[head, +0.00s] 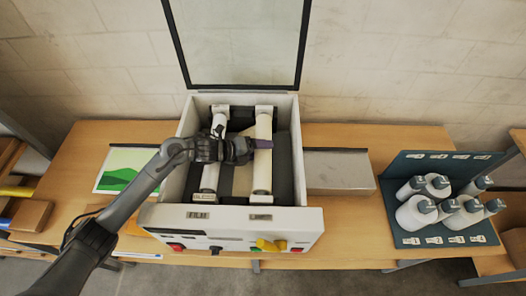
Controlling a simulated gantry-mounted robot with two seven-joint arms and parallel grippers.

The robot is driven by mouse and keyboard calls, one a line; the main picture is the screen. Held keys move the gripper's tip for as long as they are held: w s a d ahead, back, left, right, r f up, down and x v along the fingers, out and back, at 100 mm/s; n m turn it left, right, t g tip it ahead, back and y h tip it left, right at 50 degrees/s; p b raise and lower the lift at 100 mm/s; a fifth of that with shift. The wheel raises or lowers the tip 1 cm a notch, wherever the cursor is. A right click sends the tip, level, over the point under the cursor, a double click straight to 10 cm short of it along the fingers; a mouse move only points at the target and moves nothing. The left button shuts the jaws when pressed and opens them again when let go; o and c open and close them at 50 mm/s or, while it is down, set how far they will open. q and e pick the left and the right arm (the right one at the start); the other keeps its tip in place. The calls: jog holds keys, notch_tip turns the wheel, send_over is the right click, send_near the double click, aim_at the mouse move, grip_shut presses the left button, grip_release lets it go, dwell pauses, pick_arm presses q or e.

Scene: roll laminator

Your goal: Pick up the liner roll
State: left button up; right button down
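The liner roll (262,178) is a long white roll on the right side inside the open laminator (160,216), behind a label that appears to read LINER. A similar white film roll (211,178) lies to its left, behind the FILM label. My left gripper (262,144) reaches in from the left, across the film roll, with its fingertips over the middle of the liner roll. The fingers overlap the roll in this view, so whether they touch or grip it is unclear. My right gripper is not in view.
The laminator's clear lid (240,40) stands raised behind. A grey box (340,172) stands to the right, then a dark rack (410,165) of several white bottles. A green picture sheet (122,170) lies left on the wooden table (80,150).

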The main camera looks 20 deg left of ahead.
pick_arm(q)
jog(key=c, duration=1.2)
jog(key=shift+r, duration=0.15)
jog(key=shift+c, duration=0.4)
